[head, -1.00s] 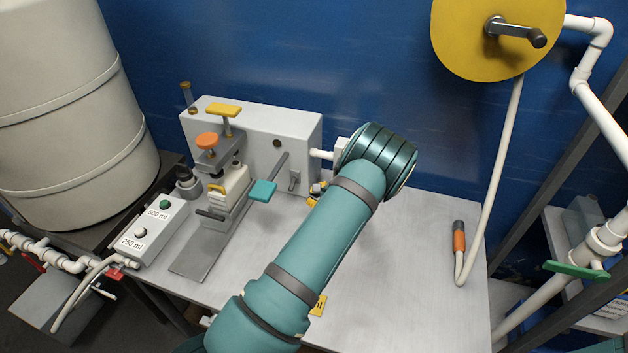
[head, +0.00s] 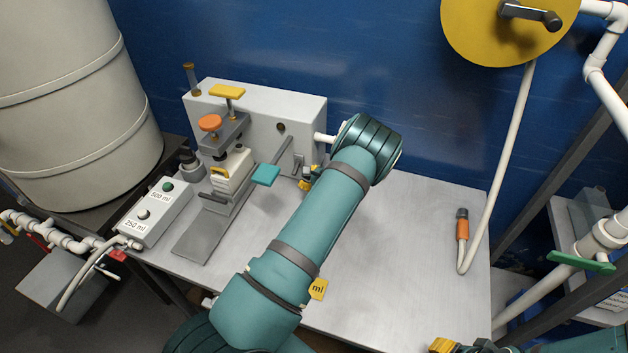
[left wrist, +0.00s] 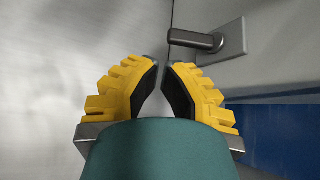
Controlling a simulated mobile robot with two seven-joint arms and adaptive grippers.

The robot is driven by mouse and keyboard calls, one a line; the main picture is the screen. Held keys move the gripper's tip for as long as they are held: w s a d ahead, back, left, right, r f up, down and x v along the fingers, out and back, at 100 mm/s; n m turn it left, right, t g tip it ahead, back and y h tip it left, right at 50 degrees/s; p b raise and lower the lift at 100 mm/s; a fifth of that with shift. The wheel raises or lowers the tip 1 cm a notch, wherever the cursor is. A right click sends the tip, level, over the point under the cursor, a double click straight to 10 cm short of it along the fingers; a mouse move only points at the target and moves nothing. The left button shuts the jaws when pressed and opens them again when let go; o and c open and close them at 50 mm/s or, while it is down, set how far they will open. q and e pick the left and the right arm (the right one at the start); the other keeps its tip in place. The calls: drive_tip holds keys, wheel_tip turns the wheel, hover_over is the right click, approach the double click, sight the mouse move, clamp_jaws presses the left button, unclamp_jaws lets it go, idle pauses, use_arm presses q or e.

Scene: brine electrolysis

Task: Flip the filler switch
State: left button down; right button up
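The filler is a light grey box (head: 250,115) at the back of the bench with a clamp unit in front. A small grey lever switch (head: 299,165) is on its front face, near the right end. In the left wrist view the switch's dark rounded lever (left wrist: 196,40) sticks out from its plate. My left gripper (head: 306,183) is close to the switch, partly hidden by my arm. In the left wrist view its yellow fingers (left wrist: 161,66) are apart by a narrow gap, empty, with the lever beyond and right of the tips, apparently not touching. Part of my right gripper (head: 446,346) shows at the bottom edge.
A teal-handled bar (head: 265,175) stands left of my left gripper. A button box (head: 155,215) marked 500 ml and 250 ml is at the left, beside a big barrel (head: 70,100). A hose with an orange end (head: 462,230) lies at right.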

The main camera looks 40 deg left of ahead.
sight(296, 169)
use_arm(q)
drive_tip(key=shift+x, duration=1.7)
drive_tip(key=shift+s+d+r+b, duration=0.1)
drive_tip(key=shift+s+r+b, duration=0.1)
drive_tip(key=shift+r+b, duration=0.1)
drive_tip(key=shift+s+r, duration=0.25)
drive_tip(key=shift+r, duration=0.15)
drive_tip(key=shift+s+d+r+m+g, duration=0.1)
drive_tip(key=shift+s+r+m+g, duration=0.15)
drive_tip(key=shift+r+m+g, duration=0.2)
drive_tip(key=shift+r, duration=0.2)
drive_tip(key=shift+w+r+p, duration=0.1)
drive_tip(key=shift+r+p, duration=0.4)
drive_tip(key=shift+r, duration=0.15)
drive_tip(key=shift+r, duration=0.1)
